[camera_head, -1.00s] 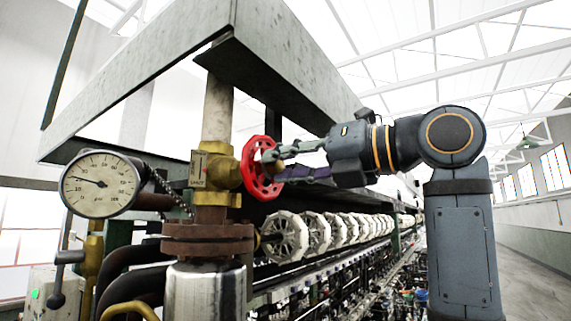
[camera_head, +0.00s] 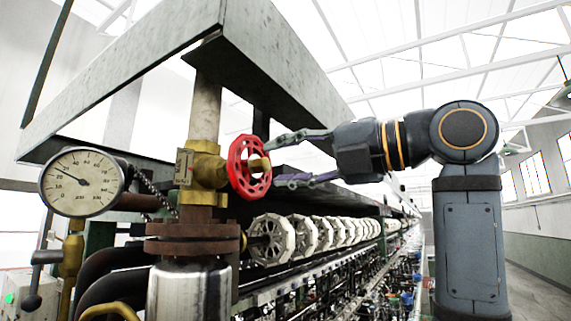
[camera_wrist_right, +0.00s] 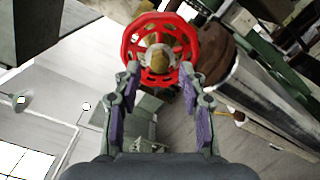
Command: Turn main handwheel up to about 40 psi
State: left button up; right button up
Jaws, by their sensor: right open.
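The red handwheel (camera_head: 236,168) with a brass hub is on a brass valve (camera_head: 205,170) on a vertical pipe. In the right wrist view the wheel (camera_wrist_right: 187,40) faces me, with its hub in the middle. In the right wrist view the fingertips of the gripper (camera_wrist_right: 160,70) line up with the wheel's lower part. The round gauge (camera_head: 88,197) is left of the valve; its needle points left and slightly up, roughly between 20 and 40. My left gripper is out of view.
A grey metal frame (camera_head: 120,75) hangs over the valve. A rusty flange (camera_head: 195,240) is below it. A row of white reels (camera_head: 272,238) runs back under the gripper. An aisle (camera_head: 535,262) is clear at the right.

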aim_at(267, 165)
jog(key=m, duration=0.3)
jog(key=shift+m, duration=0.4)
jog(key=m, duration=0.3)
jog(key=shift+b, duration=0.35)
jog(key=m, duration=0.5)
jog(key=shift+m+b, duration=0.3)
jog(key=shift+m, duration=0.1)
jog(key=m, duration=0.5)
jog(key=shift+f+b, duration=0.1)
jog(key=shift+b, duration=0.3)
jog(key=m, duration=0.3)
jog(key=shift+m, duration=0.4)
jog(key=m, duration=0.2)
jog(key=shift+m+b, duration=0.4)
jog(key=shift+w+a+p, duration=0.35)
jog(key=shift+w+a, duration=0.05)
jog(key=shift+a, duration=0.2)
jog(key=shift+w+a, duration=0.25)
jog(key=shift+a, duration=0.1)
jog(key=shift+w+a, duration=0.2)
jog(key=shift+a, duration=0.2)
